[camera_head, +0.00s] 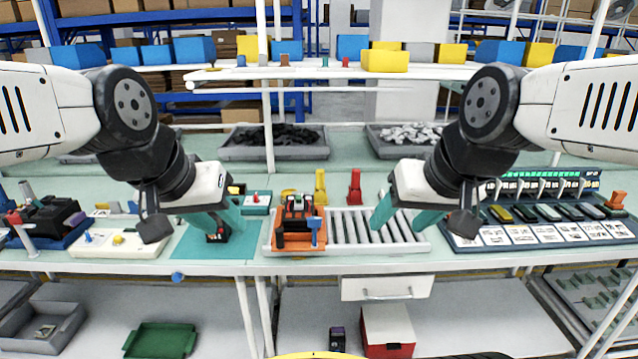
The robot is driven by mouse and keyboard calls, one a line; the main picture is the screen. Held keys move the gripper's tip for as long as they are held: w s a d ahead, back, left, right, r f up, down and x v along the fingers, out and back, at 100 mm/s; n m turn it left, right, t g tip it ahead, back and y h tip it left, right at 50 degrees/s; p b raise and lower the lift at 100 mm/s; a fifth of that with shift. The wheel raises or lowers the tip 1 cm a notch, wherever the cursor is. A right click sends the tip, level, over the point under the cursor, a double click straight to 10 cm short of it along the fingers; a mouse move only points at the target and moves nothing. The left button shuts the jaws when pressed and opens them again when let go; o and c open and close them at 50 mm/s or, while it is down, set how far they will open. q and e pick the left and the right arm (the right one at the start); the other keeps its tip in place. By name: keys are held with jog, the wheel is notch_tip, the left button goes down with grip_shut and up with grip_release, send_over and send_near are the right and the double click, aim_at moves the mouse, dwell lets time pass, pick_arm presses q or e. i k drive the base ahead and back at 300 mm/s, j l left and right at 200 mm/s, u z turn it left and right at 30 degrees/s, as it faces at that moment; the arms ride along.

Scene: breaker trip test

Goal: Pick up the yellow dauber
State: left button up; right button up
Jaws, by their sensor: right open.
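The yellow dauber (320,187) stands upright at the back of the bench, left of the red dauber (355,187). My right gripper (400,222) is open and empty over the roller conveyor, to the right of and nearer than both daubers. My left gripper (222,228) hangs over the teal mat (240,250), left of the yellow dauber and apart from it. A small black part (217,236) shows at its fingertips. Its teal fingers blend with the mat, so I cannot tell whether it grips this part.
An orange fixture (300,240) with a black device sits before the yellow dauber, beside the roller conveyor (350,228). A rack of breakers (540,215) is at right, a white panel (118,243) at left. A shelf (330,73) with bins crosses above the bench's back.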

aim_at(320, 173)
jog(key=i+j+u, duration=0.15)
jog(key=i+u, duration=0.8)
